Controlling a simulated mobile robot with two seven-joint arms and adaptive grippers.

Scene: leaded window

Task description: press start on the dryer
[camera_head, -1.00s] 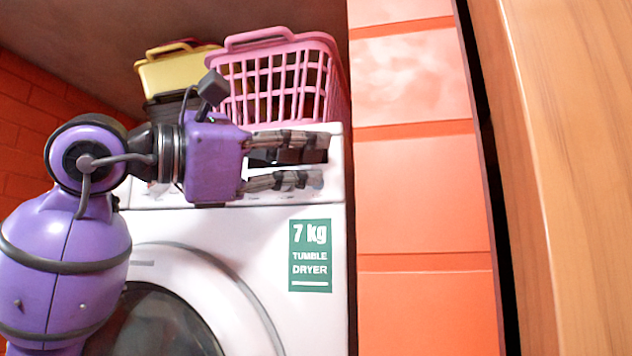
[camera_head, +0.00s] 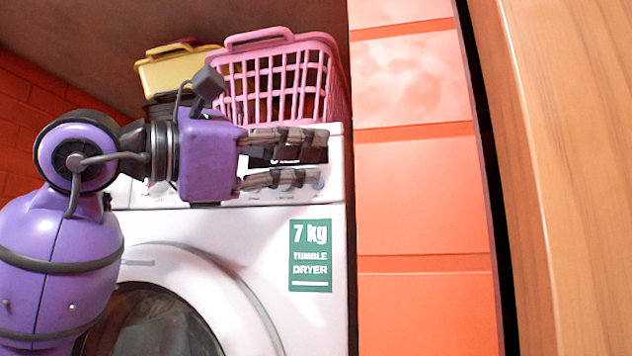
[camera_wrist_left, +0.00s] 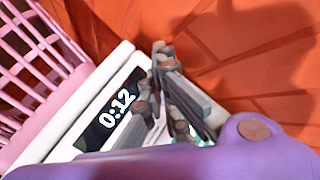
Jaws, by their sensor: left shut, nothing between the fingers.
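The white tumble dryer (camera_head: 225,225) fills the lower middle of the head view, with a green "7 kg tumble dryer" label (camera_head: 310,256) on its front. Its control panel (camera_head: 338,165) runs along the top, partly hidden by my left gripper. My left gripper (camera_head: 310,161) is in front of the panel's right part, with its fingers pointing right, and it holds nothing. In the left wrist view the dryer's dark display (camera_wrist_left: 112,112) reads 0:12, and the left fingers (camera_wrist_left: 170,92) are shut beside it. The start button cannot be made out. My right gripper is not in view.
A pink basket (camera_head: 275,80) and a yellow container (camera_head: 178,72) stand on top of the dryer. An orange tiled wall (camera_head: 425,200) is at the right of the dryer, with a wooden surface (camera_head: 575,180) beyond it. The round dryer door (camera_head: 255,295) is below the panel.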

